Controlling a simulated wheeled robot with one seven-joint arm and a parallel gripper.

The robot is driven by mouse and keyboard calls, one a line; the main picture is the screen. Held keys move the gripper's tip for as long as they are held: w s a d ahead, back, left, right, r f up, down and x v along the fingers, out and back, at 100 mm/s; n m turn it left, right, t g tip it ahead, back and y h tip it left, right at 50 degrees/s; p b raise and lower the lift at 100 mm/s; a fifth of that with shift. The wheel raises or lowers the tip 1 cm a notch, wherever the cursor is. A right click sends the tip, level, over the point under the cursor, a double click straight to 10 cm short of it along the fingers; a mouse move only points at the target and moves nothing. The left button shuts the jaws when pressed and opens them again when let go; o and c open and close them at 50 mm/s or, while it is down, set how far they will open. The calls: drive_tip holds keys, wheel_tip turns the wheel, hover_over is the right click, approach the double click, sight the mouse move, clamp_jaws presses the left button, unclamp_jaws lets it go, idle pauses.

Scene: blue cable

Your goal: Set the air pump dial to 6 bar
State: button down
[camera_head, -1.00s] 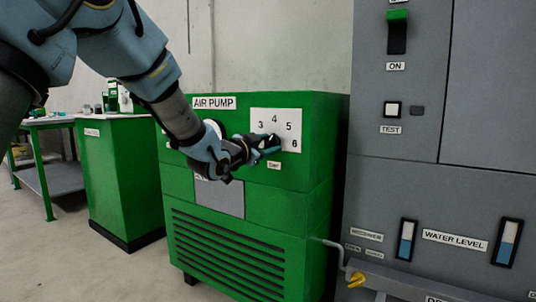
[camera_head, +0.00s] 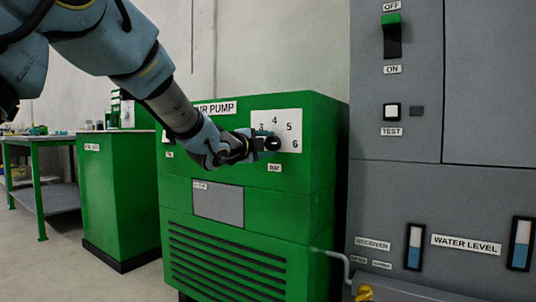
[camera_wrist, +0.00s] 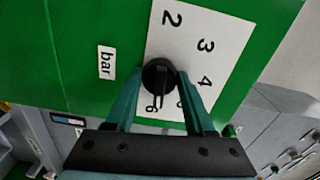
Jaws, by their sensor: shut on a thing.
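The green air pump (camera_head: 240,185) stands in the middle of the head view, with a white scale plate (camera_head: 292,116) on its upper front. In the head view, 3, 4, 5 and 6 can be read. The black dial knob (camera_head: 272,143) sits on the plate's lower part. My gripper (camera_head: 262,141) comes from the left and is shut on the knob. In the wrist view, the teal fingers of my gripper (camera_wrist: 160,76) lie on either side of the round knob (camera_wrist: 157,74). The 6 is close to the knob between the fingers.
A grey cabinet (camera_head: 395,175) with a green-topped switch (camera_head: 391,37) and water level gauges (camera_head: 521,245) stands close on the right. A green cabinet (camera_head: 105,195) and a workbench (camera_head: 42,160) stand on the left. A pipe with a yellow valve (camera_head: 364,293) is low beside the pump.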

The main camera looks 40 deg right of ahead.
drive_tip(key=shift+f+m+b, duration=0.1)
drive_tip(key=shift+m+b, duration=0.3)
drive_tip(key=shift+m, duration=0.2)
drive_tip(key=shift+c, duration=1.3)
unclamp_jaws()
drive_tip(key=p+v, duration=0.2)
drive_tip(key=v, duration=0.9)
drive_tip(key=shift+d, duration=0.1)
